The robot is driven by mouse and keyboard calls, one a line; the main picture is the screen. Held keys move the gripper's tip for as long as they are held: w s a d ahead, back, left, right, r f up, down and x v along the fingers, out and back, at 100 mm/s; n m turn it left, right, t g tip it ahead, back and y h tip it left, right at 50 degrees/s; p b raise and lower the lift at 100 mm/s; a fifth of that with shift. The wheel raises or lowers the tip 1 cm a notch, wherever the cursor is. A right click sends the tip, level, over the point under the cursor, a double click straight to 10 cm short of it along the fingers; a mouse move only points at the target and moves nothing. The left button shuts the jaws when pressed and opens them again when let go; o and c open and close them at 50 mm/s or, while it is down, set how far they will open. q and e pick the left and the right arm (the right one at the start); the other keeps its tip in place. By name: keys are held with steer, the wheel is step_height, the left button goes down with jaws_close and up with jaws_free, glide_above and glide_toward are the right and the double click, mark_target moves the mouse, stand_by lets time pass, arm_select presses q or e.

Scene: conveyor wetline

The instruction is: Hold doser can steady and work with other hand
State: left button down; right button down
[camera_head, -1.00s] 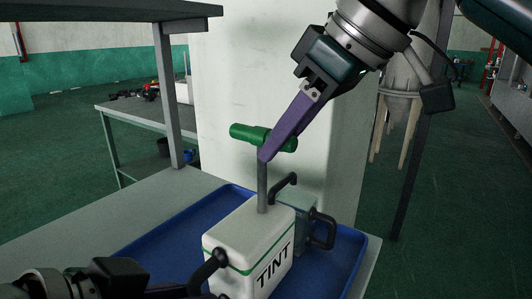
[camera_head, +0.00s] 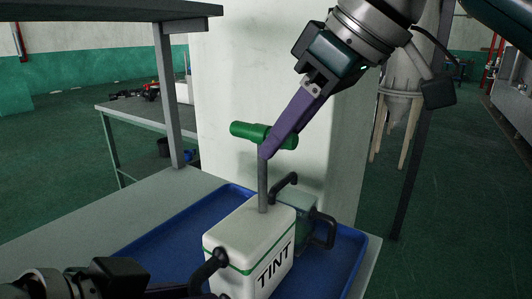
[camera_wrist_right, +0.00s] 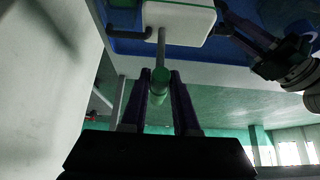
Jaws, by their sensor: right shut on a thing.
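The doser can (camera_head: 236,240) is a white box with a green stripe and the word TINT, upright on the blue tray. A grey rod (camera_head: 262,185) rises from its top to a green crossbar handle (camera_head: 247,131). My right gripper (camera_head: 265,153), with purple fingers, is shut on this handle; the wrist view also shows the handle (camera_wrist_right: 159,82) between the fingers. My left gripper (camera_head: 203,291) is low at the can's left side, by its black side handle (camera_head: 211,264). Its fingertips are largely hidden, so its grip is unclear. It also shows in the right wrist view (camera_wrist_right: 240,28).
A grey-green container (camera_head: 298,207) with a dark handle stands behind the can on the blue tray (camera_head: 150,243). A pale pillar (camera_head: 240,60) rises close behind the table. A shelf post (camera_head: 167,95) stands at the left. The grey tabletop (camera_head: 70,228) left of the tray is clear.

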steer(key=shift+r, duration=0.4)
steer(key=shift+f, duration=2.05)
steer(key=c, duration=1.1)
jaws_free()
steer(key=shift+f, duration=0.2)
steer(key=o, duration=0.4)
steer(key=shift+r, duration=0.15)
steer(key=shift+r, duration=3.45)
steer(key=shift+r, duration=0.1)
steer(key=shift+r, duration=3.4)
